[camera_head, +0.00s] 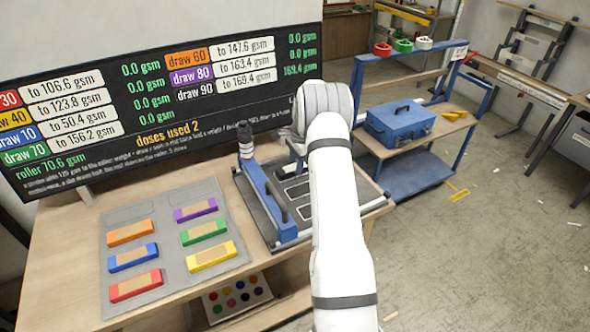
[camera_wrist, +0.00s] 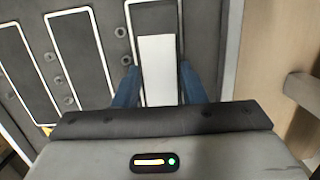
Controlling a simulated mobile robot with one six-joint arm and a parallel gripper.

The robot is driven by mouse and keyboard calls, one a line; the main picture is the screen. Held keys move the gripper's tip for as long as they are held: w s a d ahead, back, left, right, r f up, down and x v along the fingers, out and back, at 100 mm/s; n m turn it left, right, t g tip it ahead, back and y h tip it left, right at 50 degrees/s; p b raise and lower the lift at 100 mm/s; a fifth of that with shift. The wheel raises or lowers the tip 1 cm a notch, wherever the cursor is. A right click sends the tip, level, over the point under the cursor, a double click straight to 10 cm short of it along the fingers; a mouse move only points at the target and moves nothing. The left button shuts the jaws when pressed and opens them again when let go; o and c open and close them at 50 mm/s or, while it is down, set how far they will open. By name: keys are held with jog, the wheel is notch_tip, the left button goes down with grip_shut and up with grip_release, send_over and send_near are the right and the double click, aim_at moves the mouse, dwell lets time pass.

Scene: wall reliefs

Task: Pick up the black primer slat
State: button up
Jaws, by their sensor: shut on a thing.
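In the wrist view, the blue fingers of my gripper (camera_wrist: 159,80) are on either side of a pale, whitish slat (camera_wrist: 157,55), shut on it. The slat lies over a white-outlined slot on a dark grey panel (camera_wrist: 112,62). I cannot tell whether it is lifted clear of the panel. Its visible face is pale; I see no black on it, and its sides are hidden. In the head view, my arm hides the slat and most of the gripper, above the right part of the blue-framed tray (camera_head: 255,190).
A grey mat (camera_head: 170,250) at left holds several coloured slats with tan tops, none black. A dark scoreboard (camera_head: 160,110) stands behind. A blue toolbox (camera_head: 400,122) sits on a shelf unit at right. The floor (camera_head: 500,230) at right is mostly clear.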

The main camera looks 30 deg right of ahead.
jog(key=shift+r, duration=0.1)
notch_tip(320, 180, up, 10)
jog(key=shift+s+f+b, duration=0.1)
jog(key=shift+f+b, duration=0.05)
jog(key=shift+b, duration=0.8)
